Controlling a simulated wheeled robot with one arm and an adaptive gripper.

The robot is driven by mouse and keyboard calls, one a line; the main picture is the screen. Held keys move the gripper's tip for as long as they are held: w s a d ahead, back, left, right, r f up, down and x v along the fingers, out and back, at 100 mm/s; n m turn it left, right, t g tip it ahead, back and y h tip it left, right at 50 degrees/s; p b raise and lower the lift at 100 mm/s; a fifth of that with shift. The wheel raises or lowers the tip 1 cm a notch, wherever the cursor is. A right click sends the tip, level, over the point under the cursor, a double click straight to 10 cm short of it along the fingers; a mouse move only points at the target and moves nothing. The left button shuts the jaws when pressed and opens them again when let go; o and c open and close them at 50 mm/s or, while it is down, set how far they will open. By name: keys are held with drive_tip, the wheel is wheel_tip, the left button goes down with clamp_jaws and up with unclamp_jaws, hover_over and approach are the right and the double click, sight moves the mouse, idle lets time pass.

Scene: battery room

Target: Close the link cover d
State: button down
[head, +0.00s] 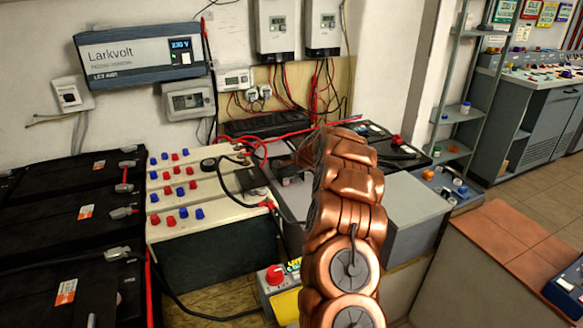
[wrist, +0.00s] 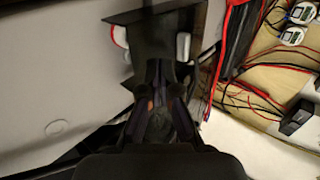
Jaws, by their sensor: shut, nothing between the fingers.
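In the wrist view my gripper (wrist: 156,88) is shut and empty, with its dark fingers pointing away from the camera. A dark flat plate (wrist: 130,22) lies just beyond the fingertips. I cannot tell whether it is link cover d, or whether the fingers touch it. A small white tab (wrist: 183,46) and a red-and-white round part (wrist: 119,35) show beside the fingers. In the head view my copper-coloured arm covers the middle, and the fingertips are hidden behind it. No lettering that marks link cover d can be read in either view.
Black batteries (head: 85,208) stand at the left. Cream-topped batteries (head: 180,177) with red and blue caps stand beside them. A grey box (head: 415,205) is right of my arm. The inverter (head: 140,52), meters (head: 277,28) and loose red wires (head: 318,95) are at the wall behind.

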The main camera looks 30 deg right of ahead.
drive_tip(key=v, duration=0.9)
drive_tip(key=shift+f, duration=0.1)
drive_tip(key=s+a+r+n+g+y, duration=0.1)
drive_tip(key=s+a+r+n+y, duration=0.15)
drive_tip(key=a, duration=0.65)
drive_tip(key=s+a+r+n+g+y, duration=0.1)
drive_tip(key=s+a+n, duration=0.2)
drive_tip(key=a, duration=0.5)
drive_tip(key=s+a+n+g, duration=0.3)
drive_tip(key=s+a+n, duration=0.3)
drive_tip(key=s+a, duration=0.8)
drive_tip(key=s+a+f+n+g+h, duration=0.1)
drive_tip(key=s+a+n+g, duration=0.2)
drive_tip(key=s, duration=1.3)
drive_tip(key=s+f+n+g+h, duration=0.1)
drive_tip(key=s+n+g, duration=0.35)
drive_tip(key=s, duration=1.25)
wheel_tip(320, 180, up, 14)
drive_tip(key=t+p, duration=0.1)
drive_tip(key=p, duration=1.1)
drive_tip(key=shift+w+a+f+n, duration=0.2)
drive_tip(key=shift+w+f+n, duration=0.05)
drive_tip(key=shift+w+n, duration=0.15)
drive_tip(key=c, duration=1.9)
unclamp_jaws()
drive_tip(key=shift+t, duration=0.25)
